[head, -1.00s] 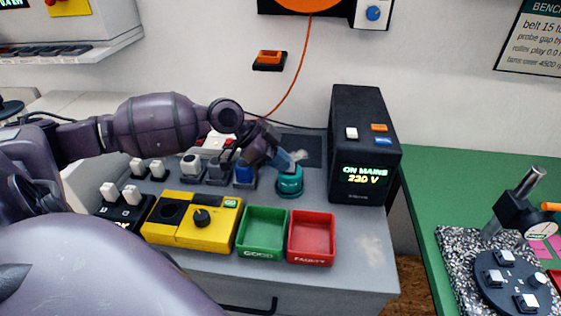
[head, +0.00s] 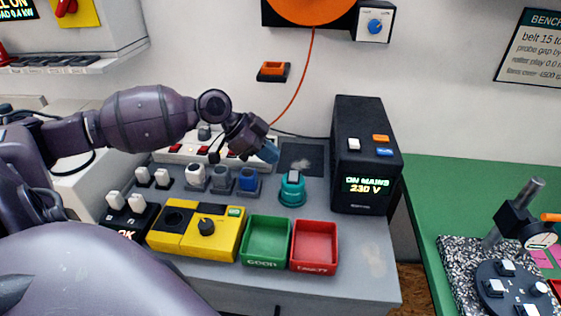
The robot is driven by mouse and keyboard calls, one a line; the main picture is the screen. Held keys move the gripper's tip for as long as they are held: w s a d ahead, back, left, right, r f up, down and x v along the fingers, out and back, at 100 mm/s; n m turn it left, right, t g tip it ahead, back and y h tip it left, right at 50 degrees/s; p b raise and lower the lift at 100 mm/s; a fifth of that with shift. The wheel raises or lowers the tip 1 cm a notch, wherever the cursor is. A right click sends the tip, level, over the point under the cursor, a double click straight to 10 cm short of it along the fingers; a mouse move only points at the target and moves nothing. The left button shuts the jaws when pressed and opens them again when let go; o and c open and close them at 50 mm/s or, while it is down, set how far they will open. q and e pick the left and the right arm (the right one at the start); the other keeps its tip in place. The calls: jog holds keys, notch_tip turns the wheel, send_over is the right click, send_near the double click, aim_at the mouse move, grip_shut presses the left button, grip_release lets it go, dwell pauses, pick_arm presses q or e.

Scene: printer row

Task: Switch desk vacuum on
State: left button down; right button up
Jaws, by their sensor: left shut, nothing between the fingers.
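The desk vacuum appears to be the small round teal unit (head: 292,193) on the grey bench top. A grey rocker switch (head: 293,177) stands on its top; I cannot tell its position for sure. My left gripper (head: 269,153) is shut and empty. My right gripper is not in view.
A black mains unit (head: 362,130) stands to the right. A green tray (head: 264,260), a red tray (head: 314,262) and a yellow tester (head: 205,250) lie in front. Several switch blocks stand to the left. A dark mat (head: 310,150) with a pale patch lies behind.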

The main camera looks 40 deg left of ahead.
pick_arm(q)
jog(key=p+v, duration=0.1)
jog(key=v, duration=0.5)
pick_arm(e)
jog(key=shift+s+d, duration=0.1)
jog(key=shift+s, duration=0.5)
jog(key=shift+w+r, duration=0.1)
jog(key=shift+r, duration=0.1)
